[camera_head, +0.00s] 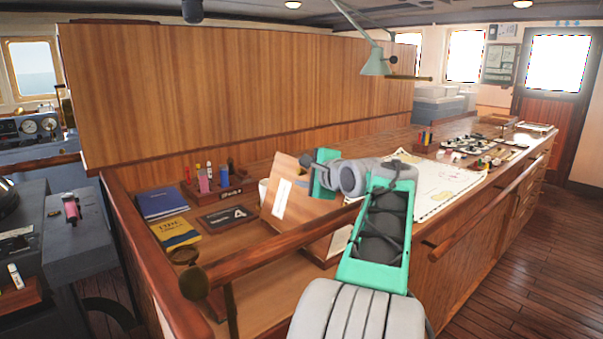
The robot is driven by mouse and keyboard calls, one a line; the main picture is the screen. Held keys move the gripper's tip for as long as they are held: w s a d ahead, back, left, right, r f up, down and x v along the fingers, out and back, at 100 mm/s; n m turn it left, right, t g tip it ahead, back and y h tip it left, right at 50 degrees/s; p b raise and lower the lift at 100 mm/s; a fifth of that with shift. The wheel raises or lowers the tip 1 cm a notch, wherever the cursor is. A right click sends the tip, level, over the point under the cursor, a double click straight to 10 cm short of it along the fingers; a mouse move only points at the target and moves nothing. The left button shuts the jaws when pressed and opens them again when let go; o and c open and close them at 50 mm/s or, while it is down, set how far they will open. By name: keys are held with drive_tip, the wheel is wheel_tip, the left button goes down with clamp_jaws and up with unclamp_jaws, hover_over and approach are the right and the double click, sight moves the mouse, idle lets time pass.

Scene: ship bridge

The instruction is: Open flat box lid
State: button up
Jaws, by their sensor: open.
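A flat wooden box (318,246) stands on the desk in the middle of the view. Its brown lid (301,212) is tilted up steeply and carries a white label (282,197). My grey and teal arm reaches in from the bottom and covers the right part of the box. My gripper (310,162) is at the upper right edge of the lid. Its fingertips are small and partly hidden, so I cannot tell whether they touch the lid. The gripper is open.
A wooden rail (270,240) runs along the desk's front. Blue (161,203) and yellow (175,233) books, a dark sign (228,218) and a pen holder (217,190) stand left of the box. A chart (440,185) lies to the right. A tall wooden panel (240,90) closes the back.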

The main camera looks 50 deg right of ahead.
drive_tip(key=shift+w+d+f, duration=0.1)
drive_tip(key=shift+w, duration=0.15)
drive_tip(key=shift+c, duration=0.3)
clamp_jaws()
idle(1.0)
